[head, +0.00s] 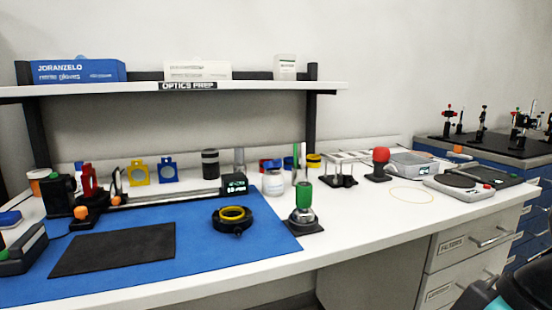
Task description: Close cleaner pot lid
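I cannot tell for sure which item is the cleaner pot. One candidate is a small whitish jar (273,183) on the bench behind the blue mat's right end; whether its lid is open or shut is too small to tell. Another is a green-topped metal item (304,205) standing upright on a dark square base near the bench's front edge. My gripper's fingers are not in view; only a dark and teal part of my arm shows at the bottom right corner, well away from both.
A blue mat (195,250) bears a black pad (115,249) and a black ring mount with a yellow ring (233,216). A rail with a display (234,186) lies behind. A red-topped item (381,160) and a scale (458,187) stand right. Bench front right of centre is clear.

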